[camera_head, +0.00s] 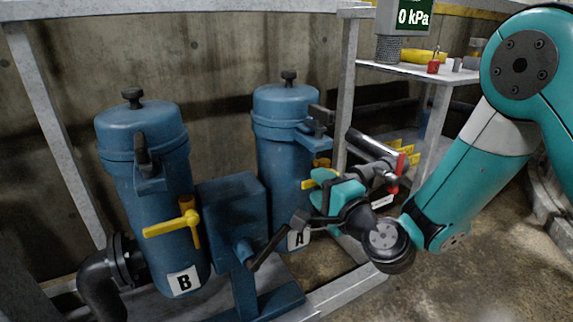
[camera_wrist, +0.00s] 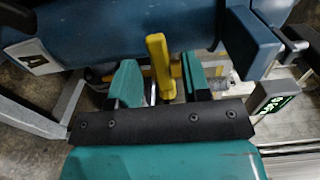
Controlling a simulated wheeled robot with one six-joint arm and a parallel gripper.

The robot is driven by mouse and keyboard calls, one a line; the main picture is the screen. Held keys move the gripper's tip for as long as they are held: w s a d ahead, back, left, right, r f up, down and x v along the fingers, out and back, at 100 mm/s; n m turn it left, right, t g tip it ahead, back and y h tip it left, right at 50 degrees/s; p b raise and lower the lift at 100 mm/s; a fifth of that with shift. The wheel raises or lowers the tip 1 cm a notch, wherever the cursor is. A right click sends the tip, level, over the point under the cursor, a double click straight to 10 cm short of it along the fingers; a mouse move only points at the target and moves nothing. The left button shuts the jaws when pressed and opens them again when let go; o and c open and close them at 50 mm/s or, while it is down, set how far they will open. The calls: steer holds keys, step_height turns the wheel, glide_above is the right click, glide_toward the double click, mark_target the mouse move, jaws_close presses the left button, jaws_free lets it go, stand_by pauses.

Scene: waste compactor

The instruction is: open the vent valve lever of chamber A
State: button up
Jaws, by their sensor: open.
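Chamber A (camera_head: 284,140) is the blue canister on the right, with an "A" label low on its front. Its yellow valve lever (camera_head: 309,184) shows only in part, beside my gripper (camera_head: 327,180), which hides the rest. In the wrist view, the yellow lever (camera_wrist: 160,65) stands between the two teal fingers of my gripper (camera_wrist: 158,82). The fingers are apart, with gaps showing on both sides of the lever. The side of chamber A (camera_wrist: 120,30) fills the top of that view.
Chamber B (camera_head: 150,190) stands at left with its own yellow lever (camera_head: 172,227). A black-handled lever (camera_head: 268,248) on a blue housing (camera_head: 232,208) sits close to my gripper. A pipe with a red handle (camera_head: 395,172) is behind my wrist. A gauge (camera_head: 413,17) reads 0 kPa.

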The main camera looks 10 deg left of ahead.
steer(key=shift+p+x, duration=0.3)
steer(key=shift+x, duration=0.5)
steer(key=shift+w+a+r, duration=0.1)
steer(key=shift+a, duration=0.35)
jaws_close()
